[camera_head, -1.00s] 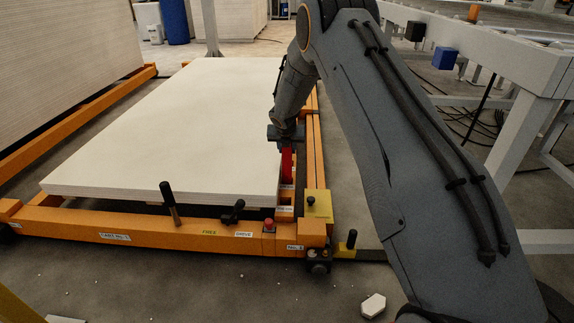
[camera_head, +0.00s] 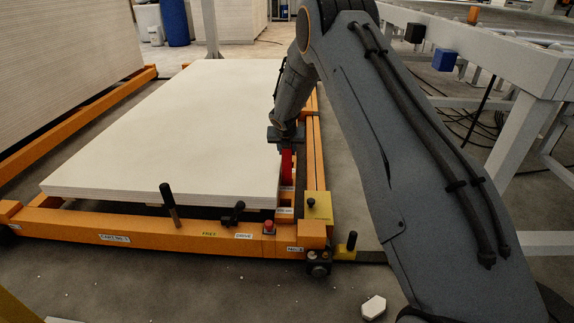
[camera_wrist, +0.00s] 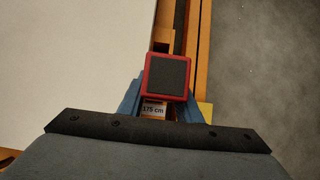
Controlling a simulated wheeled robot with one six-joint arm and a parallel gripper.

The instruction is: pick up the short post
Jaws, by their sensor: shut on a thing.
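The short post is a red block with a dark square top. In the head view the red post (camera_head: 287,166) stands upright at the right edge of the white board stack, over the orange cart frame. In the wrist view its dark top (camera_wrist: 167,78) is seen from above. My gripper (camera_head: 287,142) is shut on the post from above, with a blue-grey finger on either side in the wrist view (camera_wrist: 160,104). A label reading 175 cm (camera_wrist: 153,110) shows just below the post. The post's foot is not clear, so I cannot tell whether it is lifted.
The white board stack (camera_head: 170,120) lies left of the post on the orange cart (camera_head: 160,235). Levers (camera_head: 169,203) and a red button (camera_head: 268,226) sit at the cart's front. A grey conveyor frame (camera_head: 520,130) stands at the right. Grey floor is open beside the cart.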

